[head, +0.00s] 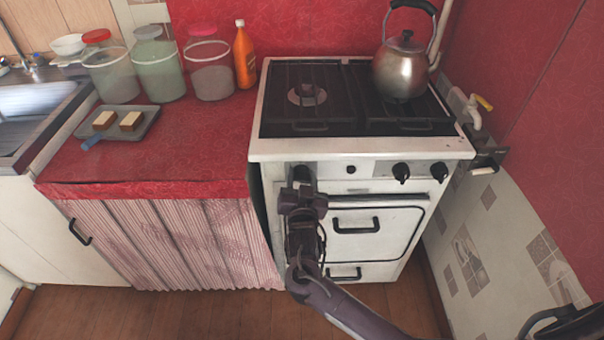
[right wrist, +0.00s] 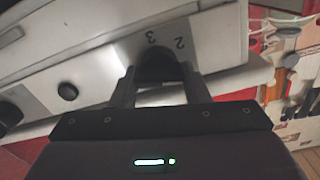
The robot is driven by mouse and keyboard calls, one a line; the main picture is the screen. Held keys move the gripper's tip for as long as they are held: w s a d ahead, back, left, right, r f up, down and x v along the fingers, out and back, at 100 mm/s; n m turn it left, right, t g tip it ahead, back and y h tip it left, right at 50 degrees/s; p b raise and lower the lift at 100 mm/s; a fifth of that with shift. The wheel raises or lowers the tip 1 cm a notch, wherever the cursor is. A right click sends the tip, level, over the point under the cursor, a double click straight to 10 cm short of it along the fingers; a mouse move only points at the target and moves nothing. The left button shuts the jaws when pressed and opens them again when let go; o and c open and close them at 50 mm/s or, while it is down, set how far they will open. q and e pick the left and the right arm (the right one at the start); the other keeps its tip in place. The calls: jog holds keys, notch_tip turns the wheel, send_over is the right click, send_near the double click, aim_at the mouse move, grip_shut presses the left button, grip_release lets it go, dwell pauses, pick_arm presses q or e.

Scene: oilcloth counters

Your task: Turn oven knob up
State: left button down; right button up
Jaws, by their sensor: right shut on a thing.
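The white stove (head: 380,150) stands right of the red counter, with a control panel along its front top edge. My right gripper (head: 303,182) is at the left end of this panel and mostly hides the knob there. In the right wrist view, the dark oven knob (right wrist: 157,68) sits between the two fingers of my right gripper (right wrist: 158,84), which is shut on it. The numbers 3 and 2 show on the panel beside the knob. Its pointer mark cannot be made out. My left gripper is not in view.
Two black knobs (head: 401,172) (head: 439,171) and a small round button (head: 351,169) are further right on the panel. The oven door handle (head: 356,226) is below. A kettle (head: 405,65) stands on the cooktop. A tray (head: 148,117) and jars are on the counter.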

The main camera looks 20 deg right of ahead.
jog(key=shift+r+n+p, duration=0.25)
jog(key=shift+n+p, duration=0.05)
jog(key=shift+n, duration=0.2)
jog(key=shift+n+p, duration=0.3)
jog(key=shift+n, duration=0.1)
jog(key=n+p, duration=0.2)
jog(key=n, duration=0.1)
jog(key=shift+n, duration=0.3)
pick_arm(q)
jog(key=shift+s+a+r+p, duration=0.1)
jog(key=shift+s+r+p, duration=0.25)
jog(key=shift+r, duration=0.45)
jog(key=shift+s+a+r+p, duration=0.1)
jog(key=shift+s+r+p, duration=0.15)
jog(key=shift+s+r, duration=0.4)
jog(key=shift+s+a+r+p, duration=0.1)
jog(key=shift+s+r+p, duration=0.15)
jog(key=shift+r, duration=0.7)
pick_arm(e)
jog(key=shift+w+a+f+n, duration=0.1)
jog(key=shift+n, duration=0.6)
jog(key=shift+a+f+n, duration=0.1)
jog(key=shift+n, duration=0.6)
jog(key=o, duration=1)
